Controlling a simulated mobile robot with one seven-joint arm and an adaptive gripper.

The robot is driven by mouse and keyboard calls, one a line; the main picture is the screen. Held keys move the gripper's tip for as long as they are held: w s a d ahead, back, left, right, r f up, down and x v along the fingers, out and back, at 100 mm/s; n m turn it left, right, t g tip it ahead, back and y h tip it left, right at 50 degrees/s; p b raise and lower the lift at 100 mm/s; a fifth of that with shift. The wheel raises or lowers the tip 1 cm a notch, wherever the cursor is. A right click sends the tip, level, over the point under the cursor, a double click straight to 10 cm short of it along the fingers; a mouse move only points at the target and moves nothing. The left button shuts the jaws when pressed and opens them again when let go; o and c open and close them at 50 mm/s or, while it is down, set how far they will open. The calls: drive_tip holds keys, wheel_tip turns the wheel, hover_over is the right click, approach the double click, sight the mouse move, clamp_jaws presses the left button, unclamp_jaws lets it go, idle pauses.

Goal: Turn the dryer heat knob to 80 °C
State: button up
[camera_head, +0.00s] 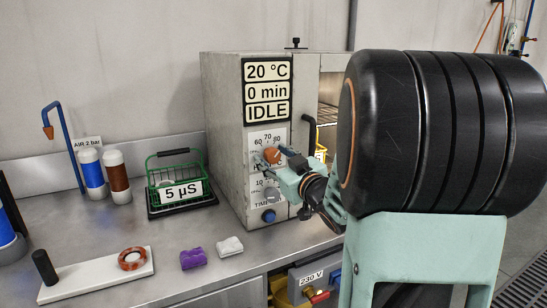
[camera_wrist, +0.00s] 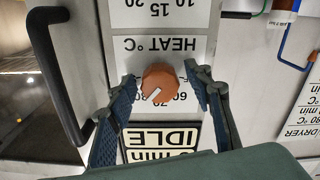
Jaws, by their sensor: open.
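The orange-brown heat knob (camera_wrist: 158,84) sits on the white HEAT °C scale plate (camera_wrist: 160,50) of the grey dryer (camera_head: 222,130). In the wrist view, which is upside down, its white mark points down and left; I cannot tell the exact number it meets. The knob also shows in the head view (camera_head: 272,155). My gripper (camera_wrist: 160,78) is open, one finger on each side of the knob, with a visible gap at each side. In the head view my gripper (camera_head: 284,168) is at the dryer front. The display (camera_head: 267,90) reads 20 °C, 0 min, IDLE.
A time dial (camera_head: 270,194) and a blue button (camera_head: 268,215) are below the heat knob. A black door handle (camera_wrist: 62,75) stands out beside the panel.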

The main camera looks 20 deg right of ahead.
drive_tip(key=s, duration=0.7)
drive_tip(key=shift+s+d, duration=0.15)
drive_tip(key=shift+s, duration=0.05)
